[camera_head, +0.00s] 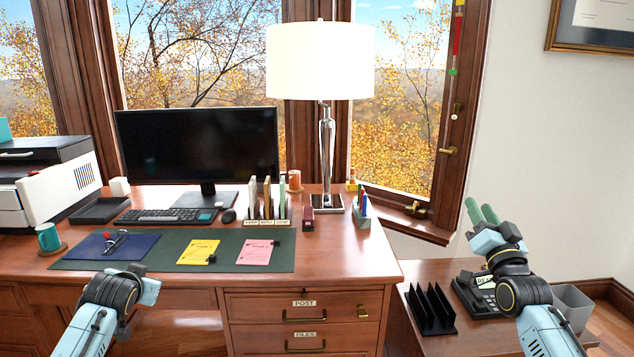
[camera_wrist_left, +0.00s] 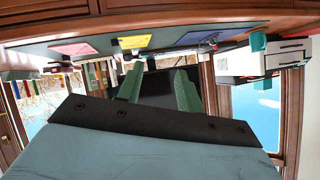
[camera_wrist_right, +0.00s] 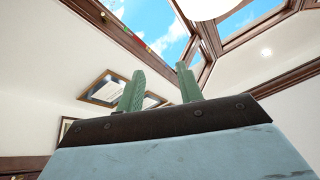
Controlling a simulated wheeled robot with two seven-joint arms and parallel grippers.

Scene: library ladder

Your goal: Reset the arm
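My right gripper (camera_head: 482,212) is raised on the right side of the head view, in front of the pale wall, with its green fingers pointing up. In the right wrist view its two fingers (camera_wrist_right: 160,85) stand apart with nothing between them. My left arm comes in at the lower left of the head view, in front of the desk's front edge; its fingers do not show there. In the left wrist view the left gripper's green fingers (camera_wrist_left: 158,88) are apart and empty, with the desk items behind them. Neither gripper touches anything that I can see.
The wooden desk (camera_head: 340,262) holds a monitor (camera_head: 197,145), keyboard (camera_head: 166,216), lamp (camera_head: 320,62), printer (camera_head: 60,190), teal mug (camera_head: 48,237) and dark desk mat (camera_head: 150,258). A lower surface at right holds a black file rack (camera_head: 431,309) and phone (camera_head: 478,296). A grey bin (camera_head: 573,306) stands beside it.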

